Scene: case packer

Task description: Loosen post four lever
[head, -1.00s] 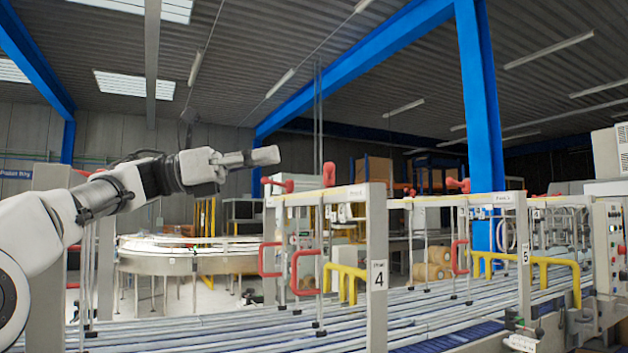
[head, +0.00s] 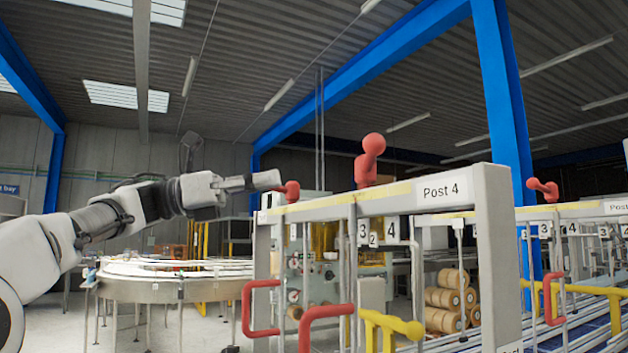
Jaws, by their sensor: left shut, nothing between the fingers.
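The post four frame carries a "Post 4" label (head: 445,191) on its top beam. A red lever (head: 370,160) with a round knob stands upright on top of this beam. A second red lever (head: 289,190) sits at the beam's far left end. My left gripper (head: 268,180) is shut and empty, pointing right. In the picture its tip is just left of and above the far-left red lever; whether they touch I cannot tell. It is apart from the upright lever. My right gripper is not in view.
Red handles (head: 262,308) and a yellow bar (head: 392,325) hang under the beam. Another post with a red lever (head: 543,189) stands to the right. A round conveyor table (head: 150,288) is behind my left arm. Wooden rolls (head: 447,298) lie behind the frame.

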